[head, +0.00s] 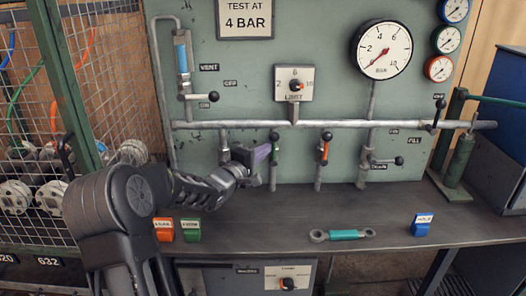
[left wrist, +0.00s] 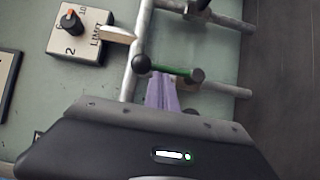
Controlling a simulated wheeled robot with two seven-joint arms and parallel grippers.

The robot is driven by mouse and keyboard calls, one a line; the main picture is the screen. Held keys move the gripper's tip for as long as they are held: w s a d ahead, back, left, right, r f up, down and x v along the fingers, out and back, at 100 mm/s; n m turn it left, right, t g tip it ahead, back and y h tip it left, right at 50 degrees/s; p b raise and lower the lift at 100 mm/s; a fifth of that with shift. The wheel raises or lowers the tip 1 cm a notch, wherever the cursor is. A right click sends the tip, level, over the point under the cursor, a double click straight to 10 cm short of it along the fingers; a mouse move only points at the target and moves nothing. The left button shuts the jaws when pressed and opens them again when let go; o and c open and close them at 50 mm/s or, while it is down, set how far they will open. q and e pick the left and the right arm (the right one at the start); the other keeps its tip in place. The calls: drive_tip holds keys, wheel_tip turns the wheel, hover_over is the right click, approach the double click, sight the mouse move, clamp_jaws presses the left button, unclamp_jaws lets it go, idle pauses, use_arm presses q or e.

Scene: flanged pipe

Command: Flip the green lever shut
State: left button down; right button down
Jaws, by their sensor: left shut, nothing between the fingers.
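The green lever (head: 274,151) is on a short vertical pipe below the long horizontal pipe. Its black knob (head: 274,136) is at the top, and the lever lies roughly in line with its pipe. In the left wrist view the green lever (left wrist: 176,71) runs from the knob (left wrist: 141,63) to a dark hub (left wrist: 196,75). My left gripper (head: 263,153) is shut and empty, its purple fingers just left of the lever in the head view. In the left wrist view the fingertips (left wrist: 163,78) reach the lever's edge; I cannot tell whether they touch. My right gripper is out of view.
An orange lever (head: 325,151) is on the neighbouring pipe to the right. The limit dial (head: 294,84) is above the horizontal pipe (head: 230,125). A teal-handled wrench (head: 343,235) and a blue block (head: 422,225) lie on the bench (head: 300,207), with bare room between them.

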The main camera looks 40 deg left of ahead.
use_arm(q)
drive_tip(key=shift+w+d+r+p, duration=0.1)
drive_tip(key=shift+p, duration=0.2)
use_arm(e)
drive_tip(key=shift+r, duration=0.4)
